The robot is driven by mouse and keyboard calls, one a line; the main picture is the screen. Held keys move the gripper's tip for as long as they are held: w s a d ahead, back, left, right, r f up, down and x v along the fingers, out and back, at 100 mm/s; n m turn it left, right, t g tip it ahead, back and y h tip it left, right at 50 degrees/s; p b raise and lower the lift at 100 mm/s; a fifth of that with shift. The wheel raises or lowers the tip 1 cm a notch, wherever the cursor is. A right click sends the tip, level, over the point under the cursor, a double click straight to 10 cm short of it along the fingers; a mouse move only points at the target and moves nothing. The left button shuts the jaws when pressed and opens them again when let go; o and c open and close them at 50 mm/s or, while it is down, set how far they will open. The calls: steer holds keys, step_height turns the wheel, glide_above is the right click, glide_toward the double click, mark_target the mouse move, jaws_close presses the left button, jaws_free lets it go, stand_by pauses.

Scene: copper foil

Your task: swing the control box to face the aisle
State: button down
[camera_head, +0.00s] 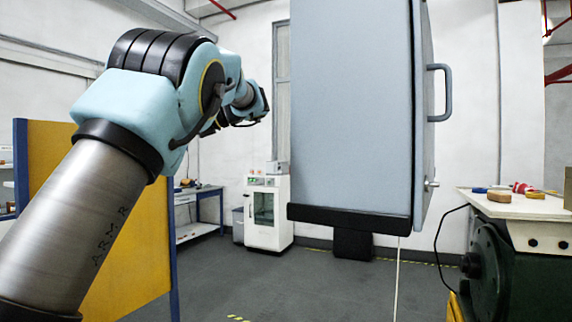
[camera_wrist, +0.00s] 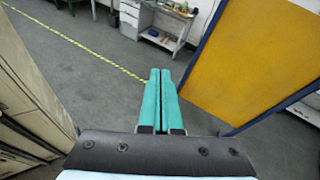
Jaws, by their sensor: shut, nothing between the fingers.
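The control box (camera_head: 350,105) is a large grey-blue cabinet, close in the right middle of the head view. It has a black lower edge and a grey handle (camera_head: 437,93) on its right-hand face, with a small knob below. My arm reaches in from the left in the head view, and its wrist end is left of the box; the fingers are not clear there. In the wrist view my gripper (camera_wrist: 160,76) shows two green fingers side by side, shut and empty, above open floor. The control box cannot be made out in the wrist view.
A yellow panel (camera_head: 120,220) with blue posts stands at the left, behind my arm. A white cabinet (camera_head: 267,212) and a blue-legged bench (camera_head: 200,205) stand at the back. A green machine (camera_head: 510,265) with a tool-covered top (camera_head: 520,207) is at the right. Floor between is clear.

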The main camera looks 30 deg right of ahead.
steer(key=s+f+n+g+h+b, duration=0.3)
steer(key=s+f+n+g+h, duration=0.25)
steer(key=s+f+h, duration=0.3)
steer(key=s+d+r+n+g+h+b, duration=0.25)
steer(key=s+d+r+h, duration=0.2)
steer(key=s, duration=0.35)
steer(key=s+d+r+n+g+h+b, duration=0.1)
steer(key=s+d+r+g+h, duration=0.2)
steer(key=s+r+h, duration=0.3)
steer(key=s+d+f+p, duration=0.2)
steer(key=s+d+f, duration=0.5)
steer(key=f, duration=0.2)
steer(key=shift+s+g+p, duration=0.3)
steer(key=shift+s, duration=0.1)
steer(key=shift+s, duration=0.1)
